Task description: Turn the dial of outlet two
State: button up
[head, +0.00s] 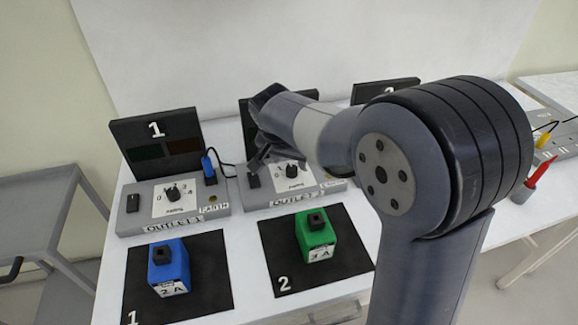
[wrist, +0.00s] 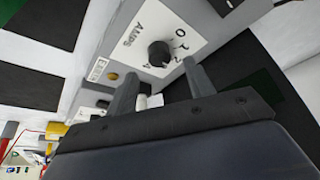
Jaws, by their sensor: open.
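Outlet two (head: 265,203) is the grey box in the middle of the head view, partly behind my arm. Its black dial (head: 291,171) sits on a white plate. In the wrist view a black dial (wrist: 160,54) on a white plate marked AMPS, apparently the same one, shows just beyond my fingertips, roughly between them. My gripper (wrist: 158,78) is open and empty, its fingers apart. In the head view my gripper (head: 260,160) is above the outlet, left of the dial. I cannot see any finger touching the dial.
Outlet one (head: 130,222) with a blue plug (head: 209,165) stands to the left. Blue (head: 168,268) and green (head: 316,236) blocks stand on black mats in front. A dark panel (head: 385,90) stands behind my arm. Red (head: 538,172) and yellow leads lie at the right.

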aim_at(292, 168)
jog(key=shift+x, duration=2.2)
jog(key=c, duration=1)
jog(key=shift+o, duration=0.2)
